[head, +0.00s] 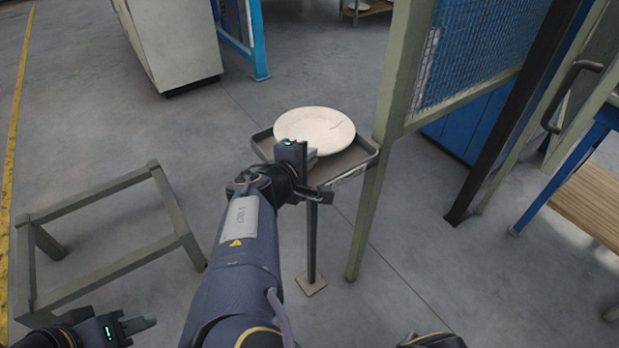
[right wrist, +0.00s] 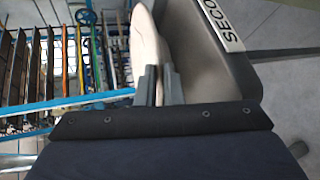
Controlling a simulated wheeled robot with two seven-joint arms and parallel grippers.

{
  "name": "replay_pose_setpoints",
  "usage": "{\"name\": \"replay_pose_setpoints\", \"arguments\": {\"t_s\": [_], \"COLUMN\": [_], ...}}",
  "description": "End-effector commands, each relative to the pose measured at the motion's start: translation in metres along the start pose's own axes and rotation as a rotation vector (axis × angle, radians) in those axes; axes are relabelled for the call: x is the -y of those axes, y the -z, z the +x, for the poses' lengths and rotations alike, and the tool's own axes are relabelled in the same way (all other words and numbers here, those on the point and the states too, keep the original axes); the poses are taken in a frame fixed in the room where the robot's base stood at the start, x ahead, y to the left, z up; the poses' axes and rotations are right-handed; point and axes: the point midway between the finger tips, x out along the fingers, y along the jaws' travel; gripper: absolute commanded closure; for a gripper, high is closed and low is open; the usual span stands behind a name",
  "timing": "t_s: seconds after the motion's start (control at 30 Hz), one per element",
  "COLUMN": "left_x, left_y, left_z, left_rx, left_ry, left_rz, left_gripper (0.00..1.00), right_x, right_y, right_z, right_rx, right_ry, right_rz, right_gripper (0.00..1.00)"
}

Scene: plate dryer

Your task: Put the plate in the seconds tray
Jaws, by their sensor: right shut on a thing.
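The plate (head: 315,128) is round and off-white, with a dark crack-like line near its right rim. It lies nearly flat over the seconds tray (head: 360,160), a dark shallow tray on a post. My right gripper (head: 308,155) is shut on the plate's near edge. In the right wrist view the plate (right wrist: 146,45) shows edge-on between the fingers (right wrist: 158,85), beside the tray (right wrist: 205,60), whose label reads "SECO". I cannot tell whether the plate touches the tray floor. My left gripper (head: 138,325) is low at the left, away from both; its jaw opening is unclear.
A green post with blue mesh (head: 470,50) stands close to the tray's right. A low metal frame (head: 110,260) stands on the floor at left. A pale cabinet (head: 175,40) is behind. A wooden-topped bench (head: 590,205) is at right. Floor around the tray's left is clear.

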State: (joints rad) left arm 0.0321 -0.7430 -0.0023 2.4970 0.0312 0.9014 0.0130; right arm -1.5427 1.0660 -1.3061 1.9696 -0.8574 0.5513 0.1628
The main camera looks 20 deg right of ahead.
Motion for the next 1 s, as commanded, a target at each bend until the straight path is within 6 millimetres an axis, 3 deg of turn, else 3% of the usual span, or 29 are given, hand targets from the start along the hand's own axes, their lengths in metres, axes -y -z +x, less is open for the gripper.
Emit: {"name": "replay_pose_setpoints", "arguments": {"t_s": [0.3, 0.57, 0.6, 0.67, 1.0], "left_x": [0.013, 0.012, 0.012, 0.012, 0.011], "left_y": [-0.014, -0.013, -0.013, -0.013, -0.012], "left_z": [0.029, 0.026, 0.026, 0.026, 0.024], "left_rx": [0.000, -0.001, -0.001, -0.001, -0.001], "left_ry": [0.000, 0.000, 0.000, 0.000, 0.000], "left_rz": [0.000, 0.000, 0.000, 0.000, 0.000], "left_gripper": [0.64, 0.64, 0.64, 0.64, 0.64], "right_x": [0.036, 0.034, 0.035, 0.034, 0.032], "right_y": [0.006, 0.006, 0.006, 0.006, 0.007], "right_z": [0.014, 0.013, 0.013, 0.013, 0.012], "right_rx": [0.000, -0.001, -0.001, -0.001, -0.001], "right_ry": [-0.002, -0.001, 0.000, 0.000, 0.000], "right_rz": [0.000, 0.001, 0.000, 0.000, 0.000], "right_gripper": [1.00, 1.00, 0.90, 0.84, 0.84]}}
